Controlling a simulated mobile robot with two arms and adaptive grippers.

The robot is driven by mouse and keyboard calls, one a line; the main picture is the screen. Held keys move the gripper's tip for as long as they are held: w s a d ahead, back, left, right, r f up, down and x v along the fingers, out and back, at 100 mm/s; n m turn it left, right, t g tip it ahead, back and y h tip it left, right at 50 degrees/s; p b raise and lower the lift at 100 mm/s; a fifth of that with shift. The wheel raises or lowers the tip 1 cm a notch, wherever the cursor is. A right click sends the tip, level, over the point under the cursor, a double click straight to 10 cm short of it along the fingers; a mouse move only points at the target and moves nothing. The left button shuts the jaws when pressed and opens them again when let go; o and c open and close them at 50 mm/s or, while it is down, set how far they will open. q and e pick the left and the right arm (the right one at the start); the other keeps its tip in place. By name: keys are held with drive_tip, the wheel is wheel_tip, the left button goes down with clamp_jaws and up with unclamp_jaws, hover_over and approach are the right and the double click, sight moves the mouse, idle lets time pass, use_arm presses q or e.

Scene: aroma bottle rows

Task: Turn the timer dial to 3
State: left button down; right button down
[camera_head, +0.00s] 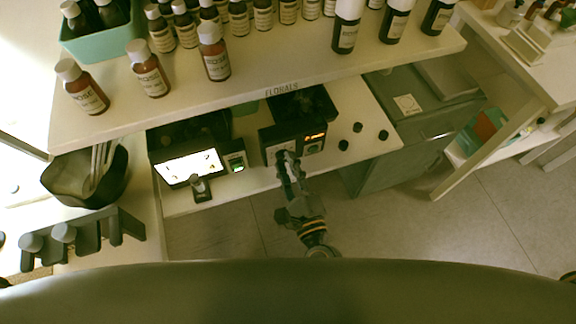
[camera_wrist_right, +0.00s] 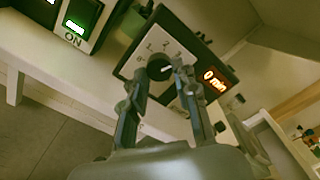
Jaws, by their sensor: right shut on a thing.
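The timer (camera_head: 284,141) is a dark box with a pale dial plate and an orange lit display, on the lower shelf in the head view. In the right wrist view the timer's display (camera_wrist_right: 214,78) reads "0 min". The black timer dial (camera_wrist_right: 158,67) carries a white mark that points to the right, and the figures 1 and 2 show above it. My right gripper (camera_wrist_right: 158,80) is shut on the dial, a fingertip at each side, partly hiding the plate. In the head view my right gripper (camera_head: 286,160) reaches the timer's front. My left gripper is not in view.
A device with a bright screen (camera_head: 188,167) and a green-lit switch box (camera_head: 236,163) marked ON stand left of the timer. Several black knobs (camera_head: 357,127) lie to its right. The shelf (camera_head: 270,92) above holds rows of bottles. A grey cabinet (camera_head: 420,118) stands at right.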

drive_tip(key=c, duration=1)
unclamp_jaws()
drive_tip(key=v, duration=1.2)
